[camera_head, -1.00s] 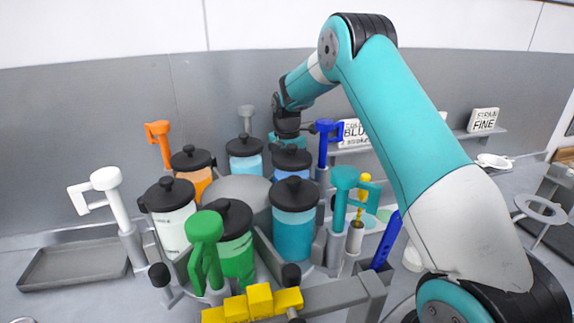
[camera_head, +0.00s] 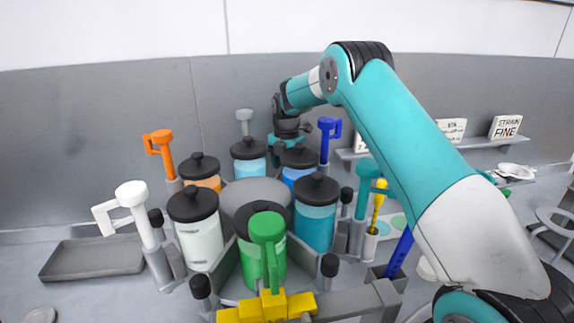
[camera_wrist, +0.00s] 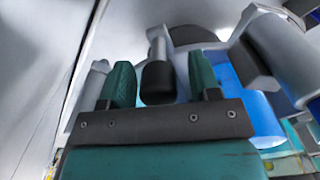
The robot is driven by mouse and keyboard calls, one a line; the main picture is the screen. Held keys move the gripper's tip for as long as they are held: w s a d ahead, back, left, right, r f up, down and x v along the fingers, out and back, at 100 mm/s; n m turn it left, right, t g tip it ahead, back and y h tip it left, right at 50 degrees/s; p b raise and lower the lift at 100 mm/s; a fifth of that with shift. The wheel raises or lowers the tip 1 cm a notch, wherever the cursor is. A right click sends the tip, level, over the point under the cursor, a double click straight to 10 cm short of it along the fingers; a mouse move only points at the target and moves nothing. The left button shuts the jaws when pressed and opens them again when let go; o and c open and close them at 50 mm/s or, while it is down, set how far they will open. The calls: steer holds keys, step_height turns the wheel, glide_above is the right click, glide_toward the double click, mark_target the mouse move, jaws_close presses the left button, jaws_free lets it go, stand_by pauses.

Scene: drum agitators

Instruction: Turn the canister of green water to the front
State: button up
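The green-water canister (camera_head: 250,266) stands at the front of the carousel, almost in line with the yellow marker block (camera_head: 273,305). Its green handled post (camera_head: 267,240) stands before it and hides part of it. My gripper (camera_head: 287,150) is at the far side of the carousel, pointing down. In the wrist view, my gripper's (camera_wrist: 161,78) two green fingers stand apart on either side of a black knob (camera_wrist: 158,84) on a grey post. A narrow gap shows on the right of the knob; contact on the left cannot be told.
White (camera_head: 200,240), teal (camera_head: 315,228), orange (camera_head: 211,183) and blue canisters share the carousel (camera_head: 255,198), each with a handled post. Black-knobbed posts (camera_head: 200,287) stick out between them. A grey tray (camera_head: 92,262) lies left. A shelf with signs (camera_head: 506,127) is at right.

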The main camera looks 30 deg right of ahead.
step_height(320, 180, up, 17)
steer(key=b, duration=0.3)
steer(key=shift+r, duration=0.15)
stand_by(0.6)
